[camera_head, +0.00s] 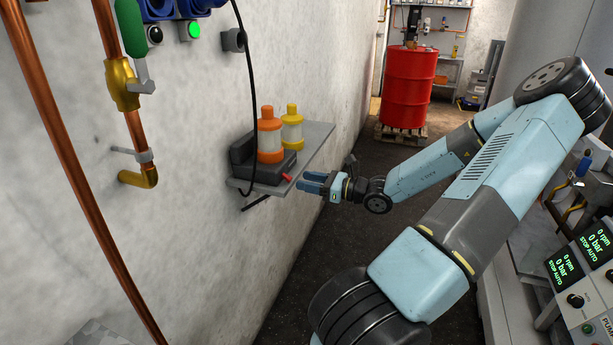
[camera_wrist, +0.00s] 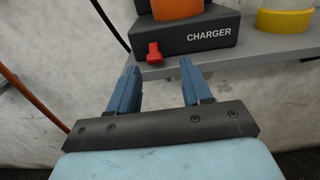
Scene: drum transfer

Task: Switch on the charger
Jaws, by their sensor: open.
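In the wrist view the charger (camera_wrist: 185,36) bears the word CHARGER. Its small red switch (camera_wrist: 154,53) sits low on the left of the front face and also shows in the head view (camera_head: 287,178). My gripper (camera_head: 312,182) is open and empty in front of the shelf edge. In the wrist view its two blue fingers (camera_wrist: 157,80) point toward the charger, with the switch beyond and between them, apart from both.
The grey shelf (camera_head: 318,140) also carries a yellow-and-white item (camera_head: 292,128). A black cable (camera_head: 249,90) runs down the wall to the charger. Copper pipes (camera_head: 45,110) run along the wall at left. A red drum (camera_head: 408,87) stands on a pallet farther back.

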